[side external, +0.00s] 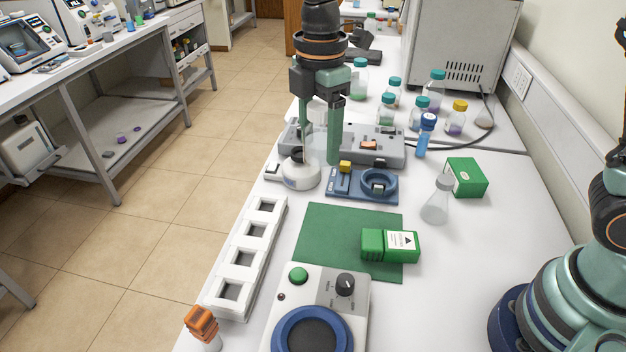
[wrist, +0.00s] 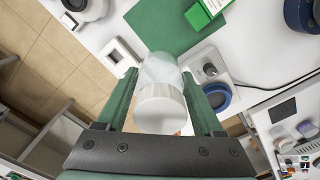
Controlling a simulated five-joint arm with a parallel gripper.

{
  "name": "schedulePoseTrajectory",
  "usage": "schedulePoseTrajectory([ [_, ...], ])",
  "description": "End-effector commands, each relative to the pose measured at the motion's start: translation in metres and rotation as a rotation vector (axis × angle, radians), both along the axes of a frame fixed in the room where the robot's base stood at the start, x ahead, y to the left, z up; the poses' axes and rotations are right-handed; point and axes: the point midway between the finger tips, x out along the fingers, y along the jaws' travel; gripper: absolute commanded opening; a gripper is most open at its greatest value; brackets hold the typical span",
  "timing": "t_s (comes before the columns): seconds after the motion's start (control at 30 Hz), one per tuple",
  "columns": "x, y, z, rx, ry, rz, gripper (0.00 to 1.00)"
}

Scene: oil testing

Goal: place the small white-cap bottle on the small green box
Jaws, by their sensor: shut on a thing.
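My gripper (side external: 318,148) is shut on the small white-cap bottle (side external: 317,135), a clear, pale bottle. In the wrist view the bottle (wrist: 160,72) sits between the two fingers (wrist: 165,85), with its white cap toward the camera. In the side view it hangs roughly upright, above or near the white round device on the bench. A green box (side external: 390,245) with a white warning label lies on the green mat, nearer the side camera and apart from my gripper. It also shows at the top of the wrist view (wrist: 207,10).
Another green box (side external: 467,177) stands at the right beside a flask (side external: 437,200). The green mat (side external: 322,240) has bare room left of the labelled box. A white rack (side external: 247,258), a knobbed device (side external: 343,300) and a blue-ring device (side external: 378,184) stand around it. Several capped bottles stand behind.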

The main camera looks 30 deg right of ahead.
Motion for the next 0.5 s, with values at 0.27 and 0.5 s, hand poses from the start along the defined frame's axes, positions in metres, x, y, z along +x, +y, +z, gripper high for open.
schedulePoseTrajectory([
  [0.27, 0.024, -0.092, 0.015, 0.001, -0.003, -0.351, 0.0],
  [0.5, 0.024, -0.207, 0.028, 0.0, -0.005, -0.794, 0.0],
])
